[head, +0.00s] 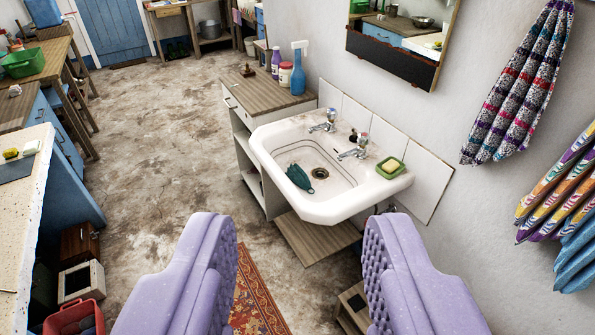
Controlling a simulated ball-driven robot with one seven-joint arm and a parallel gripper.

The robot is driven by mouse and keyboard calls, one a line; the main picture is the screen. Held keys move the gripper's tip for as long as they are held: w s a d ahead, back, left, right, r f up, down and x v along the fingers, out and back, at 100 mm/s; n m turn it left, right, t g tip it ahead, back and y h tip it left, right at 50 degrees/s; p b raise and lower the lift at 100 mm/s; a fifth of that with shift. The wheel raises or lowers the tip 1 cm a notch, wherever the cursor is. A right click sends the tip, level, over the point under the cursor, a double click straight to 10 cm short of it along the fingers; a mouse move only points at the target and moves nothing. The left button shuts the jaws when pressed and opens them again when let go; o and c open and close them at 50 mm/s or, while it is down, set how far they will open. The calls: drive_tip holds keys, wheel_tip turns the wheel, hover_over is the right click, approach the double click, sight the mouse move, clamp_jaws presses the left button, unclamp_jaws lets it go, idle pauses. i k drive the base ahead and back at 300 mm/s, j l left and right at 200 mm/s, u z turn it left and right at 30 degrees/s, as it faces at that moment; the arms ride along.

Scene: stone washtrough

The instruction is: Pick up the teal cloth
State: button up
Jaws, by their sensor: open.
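The teal cloth (299,178) lies as a small dark crumpled piece inside the basin of the white sink (320,208), left of the drain. My gripper (302,235) is open, with two lilac padded fingers spread wide at the bottom of the view. It is empty and stands apart from the sink, on the near side of it. Nothing covers the cloth from this view.
Two taps (355,148) and a green soap dish (389,168) sit on the sink's back rim. A cabinet (265,92) with bottles adjoins it on the left. Towels (520,80) hang on the right wall. A patterned rug (262,295) lies below; the floor (170,130) left is open.

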sight(299, 176)
drive_tip(key=i+j, duration=0.3)
drive_tip(key=i, duration=0.35)
drive_tip(key=i+j+z, duration=0.15)
drive_tip(key=i+j, duration=0.15)
drive_tip(key=i, duration=0.35)
drive_tip(key=i+j, duration=0.35)
drive_tip(key=i, duration=0.25)
drive_tip(key=i+j+z, duration=0.1)
drive_tip(key=i+j, duration=0.3)
drive_tip(key=i, duration=0.25)
drive_tip(key=i+j+z, duration=0.1)
drive_tip(key=i+j, duration=0.3)
drive_tip(key=i, duration=0.2)
